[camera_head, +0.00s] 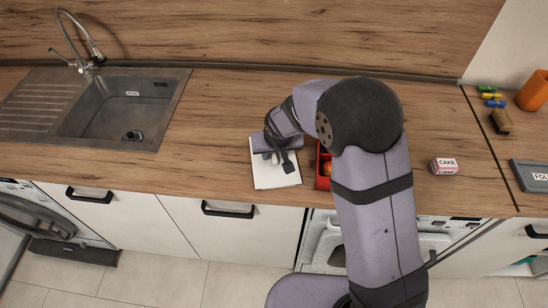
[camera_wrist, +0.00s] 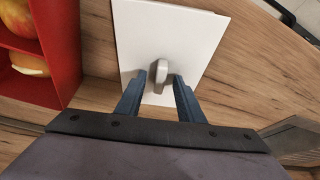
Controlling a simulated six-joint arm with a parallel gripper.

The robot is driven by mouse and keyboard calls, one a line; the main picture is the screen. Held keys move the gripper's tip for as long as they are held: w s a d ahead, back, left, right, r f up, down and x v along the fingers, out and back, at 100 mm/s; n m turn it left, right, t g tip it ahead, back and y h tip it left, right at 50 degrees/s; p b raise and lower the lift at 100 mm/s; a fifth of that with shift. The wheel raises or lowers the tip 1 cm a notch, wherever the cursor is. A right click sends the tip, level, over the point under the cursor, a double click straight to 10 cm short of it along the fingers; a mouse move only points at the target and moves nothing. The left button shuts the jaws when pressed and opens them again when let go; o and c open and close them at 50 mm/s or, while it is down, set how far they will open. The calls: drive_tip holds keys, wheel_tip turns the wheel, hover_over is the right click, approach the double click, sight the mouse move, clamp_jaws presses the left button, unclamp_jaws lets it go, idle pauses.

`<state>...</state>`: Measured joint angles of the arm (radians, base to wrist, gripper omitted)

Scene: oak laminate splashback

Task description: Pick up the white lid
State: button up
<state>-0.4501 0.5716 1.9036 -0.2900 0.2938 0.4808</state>
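The white lid (camera_head: 277,180) is a flat rectangular plate lying on the wooden counter, beside the front edge. In the wrist view the lid (camera_wrist: 205,32) shows a small grey knob (camera_wrist: 160,72) near its middle. My gripper (camera_head: 279,158) is over the lid and hides part of it in the head view. In the wrist view my gripper (camera_wrist: 160,82) is open, with one blue-grey finger to each side of the knob. Gaps show between the fingers and the knob. I cannot tell how far the fingertips are above the plate.
A CAKE box (camera_head: 444,166) lies right of my arm. A sink (camera_head: 115,108) is at the left, with bare counter between it and the lid.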

sight(274, 156)
clamp_jaws()
wheel_tip(274, 156, up, 10)
drive_tip(key=b, duration=0.2)
drive_tip(key=w+d+r+m+h+p, duration=0.1)
drive_tip(key=d+r+m+p, duration=0.15)
drive_tip(key=d, duration=0.35)
drive_tip(key=w+d+r+m+p, duration=0.1)
drive_tip(key=w+d+r+p, duration=0.2)
drive_tip(key=d, duration=0.4)
drive_tip(key=s+d+p, duration=0.1)
drive_tip(key=s+d, duration=0.3)
drive_tip(key=d, duration=0.2)
drive_tip(key=shift+s+d+f+p, duration=0.15)
drive_tip(key=shift+f+p, duration=0.2)
drive_tip(key=shift+n, duration=0.25)
